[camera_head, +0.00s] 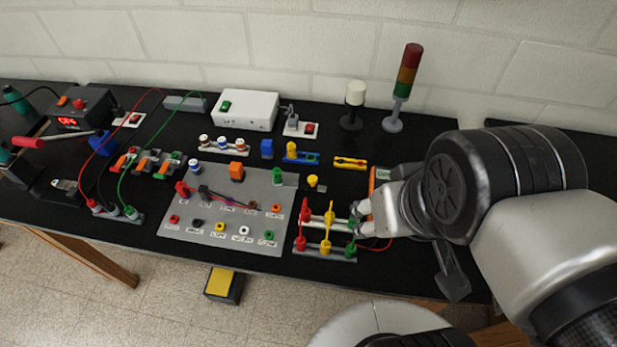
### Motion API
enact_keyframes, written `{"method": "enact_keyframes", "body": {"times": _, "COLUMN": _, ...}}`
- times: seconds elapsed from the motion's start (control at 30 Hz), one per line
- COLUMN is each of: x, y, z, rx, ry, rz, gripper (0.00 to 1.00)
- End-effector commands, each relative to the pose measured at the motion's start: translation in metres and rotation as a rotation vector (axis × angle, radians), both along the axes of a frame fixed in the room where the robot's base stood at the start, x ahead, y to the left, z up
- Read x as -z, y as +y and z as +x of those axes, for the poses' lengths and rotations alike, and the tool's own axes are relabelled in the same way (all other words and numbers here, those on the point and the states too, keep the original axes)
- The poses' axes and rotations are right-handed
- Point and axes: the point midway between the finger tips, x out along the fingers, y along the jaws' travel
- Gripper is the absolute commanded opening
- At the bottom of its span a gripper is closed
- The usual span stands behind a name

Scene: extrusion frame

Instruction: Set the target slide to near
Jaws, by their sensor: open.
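No label marks a target slide, so I cannot tell for sure which part it is. A blue rail with a yellow block (292,152) sits behind the grey board and looks like a slide; the block is toward its left end. A short yellow bar (350,162) lies to its right. My gripper (359,219) is open at the right end of a white rack with red, yellow and green pegs (326,236). Its fingers are close to the green peg; contact cannot be told. My wrist and arm hide the table's right part.
A grey board with coloured sockets and leads (205,217) fills the middle. A signal tower (406,85), a white lamp (353,104) and a white box (245,108) stand along the back wall. Red and green cables arch at left. A multimeter-like orange device (379,178) is partly hidden.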

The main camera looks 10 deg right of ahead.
Motion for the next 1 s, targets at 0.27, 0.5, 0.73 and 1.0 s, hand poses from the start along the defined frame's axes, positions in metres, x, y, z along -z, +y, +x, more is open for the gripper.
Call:
{"method": "enact_keyframes", "body": {"times": 0.27, "x": -0.012, "y": 0.002, "z": 0.019, "rx": -0.056, "ry": 0.032, "rz": -0.019, "gripper": 0.43}}
{"method": "enact_keyframes", "body": {"times": 0.5, "x": -0.032, "y": 0.013, "z": 0.097, "rx": -0.275, "ry": 0.138, "rz": -0.084, "gripper": 0.43}}
{"method": "enact_keyframes", "body": {"times": 0.73, "x": -0.015, "y": 0.031, "z": 0.181, "rx": -0.512, "ry": 0.240, "rz": -0.135, "gripper": 0.43}}
{"method": "enact_keyframes", "body": {"times": 1.0, "x": 0.046, "y": 0.054, "z": 0.257, "rx": -0.772, "ry": 0.342, "rz": -0.171, "gripper": 0.43}}
